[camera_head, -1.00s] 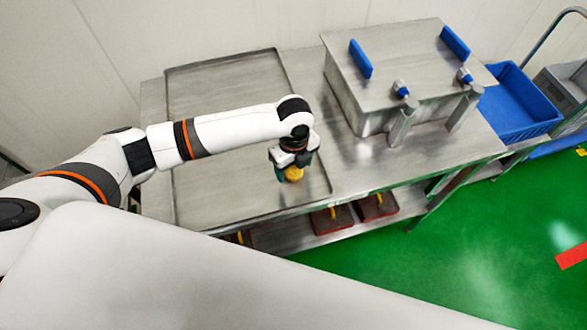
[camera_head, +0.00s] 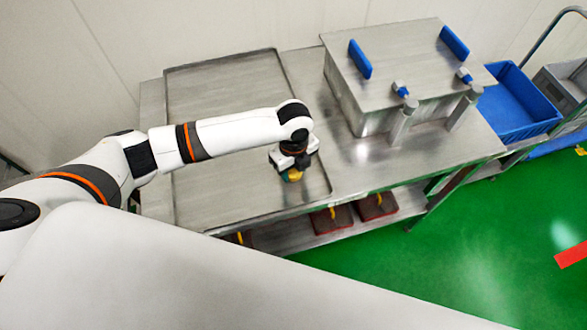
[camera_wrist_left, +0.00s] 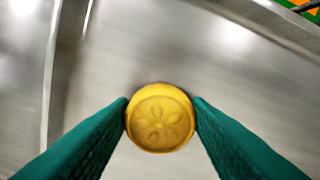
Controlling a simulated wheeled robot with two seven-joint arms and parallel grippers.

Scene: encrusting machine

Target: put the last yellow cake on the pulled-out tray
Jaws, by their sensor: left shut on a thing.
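The yellow cake (camera_wrist_left: 160,117), round with a flower pattern on top, is gripped between the two green fingers of my left gripper (camera_wrist_left: 161,116) in the left wrist view. In the head view the left gripper (camera_head: 292,172) points down over the near right part of the large metal tray (camera_head: 225,95), with the cake (camera_head: 292,176) partly hidden under it. I cannot tell whether the cake touches the tray surface. My right gripper is not in view.
A metal machine box (camera_head: 400,65) with blue handles stands right of the tray on the steel table (camera_head: 345,165). A blue crate (camera_head: 520,105) is farther right. Red-and-black items (camera_head: 378,207) lie on the lower shelf. The rest of the tray looks bare.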

